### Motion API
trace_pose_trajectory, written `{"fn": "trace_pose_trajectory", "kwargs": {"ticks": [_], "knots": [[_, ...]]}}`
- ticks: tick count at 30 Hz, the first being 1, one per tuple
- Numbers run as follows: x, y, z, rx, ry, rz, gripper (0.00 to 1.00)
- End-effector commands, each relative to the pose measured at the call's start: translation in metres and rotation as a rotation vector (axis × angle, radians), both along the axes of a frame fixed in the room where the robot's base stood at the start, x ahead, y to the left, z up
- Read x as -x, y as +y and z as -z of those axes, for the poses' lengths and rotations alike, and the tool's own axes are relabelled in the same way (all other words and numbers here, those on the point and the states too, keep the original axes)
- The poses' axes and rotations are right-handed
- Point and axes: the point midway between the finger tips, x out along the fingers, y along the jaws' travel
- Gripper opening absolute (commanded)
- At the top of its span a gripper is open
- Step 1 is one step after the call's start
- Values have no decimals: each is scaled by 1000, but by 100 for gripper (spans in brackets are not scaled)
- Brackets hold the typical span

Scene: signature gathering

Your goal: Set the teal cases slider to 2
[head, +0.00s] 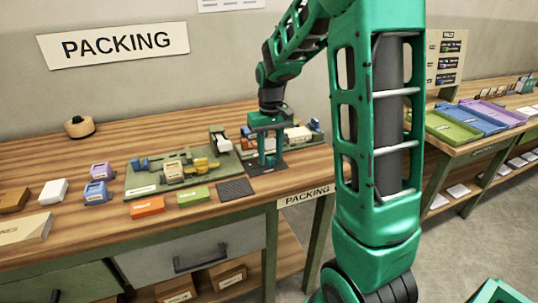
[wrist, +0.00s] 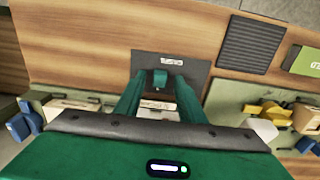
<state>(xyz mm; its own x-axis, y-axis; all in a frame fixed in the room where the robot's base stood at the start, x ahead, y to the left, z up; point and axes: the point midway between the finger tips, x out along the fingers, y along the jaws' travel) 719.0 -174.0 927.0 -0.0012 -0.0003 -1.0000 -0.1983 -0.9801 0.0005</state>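My gripper (head: 267,158) points down over a dark plate (wrist: 199,76) on the packing table. The plate has a small white label (wrist: 172,62), too small to read. A small teal block (wrist: 160,78), which looks like the slider's knob, shows between my two fingers (wrist: 161,92) in the wrist view. The fingers are apart, one on each side of it; I cannot tell whether they touch it. In the head view the fingers hide the block, and the plate (head: 282,165) shows around them. No scale numbers or slider setting can be read.
A green board (head: 142,179) with blue, tan and yellow fixtures stands left of my gripper, and another rack (head: 298,133) is behind it. A dark ribbed pad (head: 236,188), a green box (head: 193,197) and an orange box (head: 147,207) lie near the front edge.

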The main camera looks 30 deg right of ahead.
Motion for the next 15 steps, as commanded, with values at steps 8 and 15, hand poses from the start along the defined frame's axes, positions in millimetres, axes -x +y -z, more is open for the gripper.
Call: {"fn": "trace_pose_trajectory", "kwargs": {"ticks": [8,15], "knots": [[-1,0,-12,0,-2,-1,36],[-2,0,-56,1,-5,-1,36]]}}
